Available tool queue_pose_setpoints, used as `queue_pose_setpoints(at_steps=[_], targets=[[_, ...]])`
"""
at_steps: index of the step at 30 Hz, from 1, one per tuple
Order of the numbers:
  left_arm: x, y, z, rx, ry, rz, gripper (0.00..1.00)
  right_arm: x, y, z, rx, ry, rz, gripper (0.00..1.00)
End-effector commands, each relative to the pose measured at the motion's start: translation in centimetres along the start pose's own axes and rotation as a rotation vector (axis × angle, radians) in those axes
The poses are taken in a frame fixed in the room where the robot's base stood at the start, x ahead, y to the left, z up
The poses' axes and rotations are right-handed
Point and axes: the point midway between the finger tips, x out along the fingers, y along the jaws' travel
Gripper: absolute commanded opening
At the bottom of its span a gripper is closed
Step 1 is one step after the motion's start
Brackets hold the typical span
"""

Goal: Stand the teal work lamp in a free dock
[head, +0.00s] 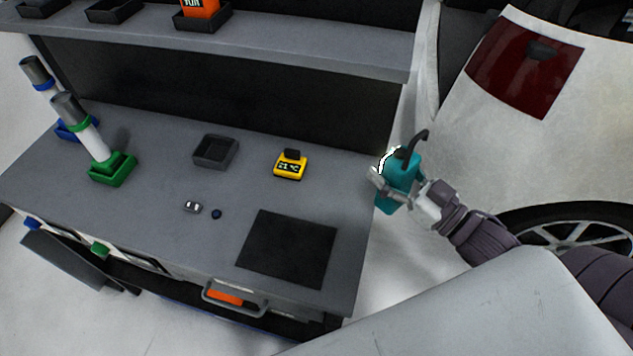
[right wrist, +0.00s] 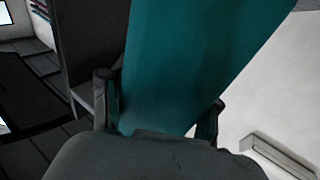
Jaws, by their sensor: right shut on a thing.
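The teal work lamp (head: 400,170), with a dark hook on top, is in my right gripper (head: 396,188), off the right end of the workbench. In the right wrist view the teal body (right wrist: 200,60) fills the space between the two fingers (right wrist: 160,112); its far end is out of frame. A square dark dock (head: 215,151) on the bench looks empty. On the shelf, one dock (head: 202,22) holds an orange item, while another dock (head: 114,11) and a dock at the far left (head: 42,7) look empty. My left gripper is not in view.
The workbench (head: 150,220) also carries a yellow device (head: 291,164), a black mat (head: 287,248), small metal parts (head: 192,207), and white canisters in a green holder (head: 112,170) and a blue holder (head: 76,130). The shelf (head: 300,47) overhangs the back. A white car (head: 540,130) stands at right.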

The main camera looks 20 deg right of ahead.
Motion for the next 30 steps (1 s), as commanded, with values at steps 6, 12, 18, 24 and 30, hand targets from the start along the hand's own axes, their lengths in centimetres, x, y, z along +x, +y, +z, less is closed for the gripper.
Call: queue_pose_setpoints(at_steps=[6, 12, 18, 24, 30], targets=[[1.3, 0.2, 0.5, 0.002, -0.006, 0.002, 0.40, 1.2, 2.1, -1.8, 0.011, 0.017, -0.130, 0.10], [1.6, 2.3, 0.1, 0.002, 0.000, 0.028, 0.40, 2.0, 2.6, -2.6, 0.022, 0.024, -0.170, 0.10], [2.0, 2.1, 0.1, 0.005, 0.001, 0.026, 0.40, 4.3, 3.2, -1.0, 0.020, 0.027, -0.170, 0.10], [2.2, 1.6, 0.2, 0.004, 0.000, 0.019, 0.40, 7.2, 3.9, 1.3, 0.021, 0.027, -0.168, 0.10], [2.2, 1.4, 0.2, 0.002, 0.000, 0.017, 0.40, 10.3, 4.6, 3.6, 0.021, 0.026, -0.168, 0.10]])
